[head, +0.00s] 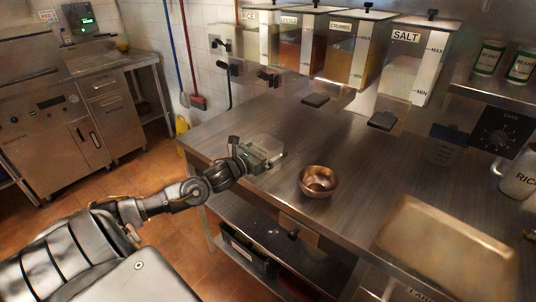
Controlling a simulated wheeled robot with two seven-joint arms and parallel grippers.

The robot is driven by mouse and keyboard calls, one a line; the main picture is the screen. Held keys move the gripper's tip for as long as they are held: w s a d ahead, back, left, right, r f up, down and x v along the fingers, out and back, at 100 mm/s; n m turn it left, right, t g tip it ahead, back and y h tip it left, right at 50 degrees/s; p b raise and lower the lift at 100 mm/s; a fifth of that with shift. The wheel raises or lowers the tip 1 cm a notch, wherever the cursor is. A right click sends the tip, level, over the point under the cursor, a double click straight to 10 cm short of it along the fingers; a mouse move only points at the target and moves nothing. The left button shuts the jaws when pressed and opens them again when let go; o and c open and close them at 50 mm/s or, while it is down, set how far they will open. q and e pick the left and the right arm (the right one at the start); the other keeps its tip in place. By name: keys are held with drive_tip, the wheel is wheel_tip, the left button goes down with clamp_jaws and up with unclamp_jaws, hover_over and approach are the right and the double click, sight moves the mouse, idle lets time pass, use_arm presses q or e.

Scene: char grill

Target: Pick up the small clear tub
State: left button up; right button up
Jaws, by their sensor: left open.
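The small clear tub (268,144) stands on the steel counter near its left end, in the head view. It is see-through, and part of it is hidden behind my left gripper (258,158). My left gripper is open right at the tub, with its fingers at the tub's near side. I cannot tell whether the fingers touch it. My right gripper is not in view.
A copper-coloured bowl (319,182) stands to the right of the tub on the counter (350,150). A tan board (445,245) lies at the front right. Wall dispensers, one labelled SALT (405,70), hang above the back. The counter between bowl and dispensers is clear.

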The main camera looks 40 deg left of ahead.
use_arm(q)
drive_tip(key=shift+w, duration=0.25)
drive_tip(key=shift+c, duration=0.3)
drive_tip(key=c, duration=0.7)
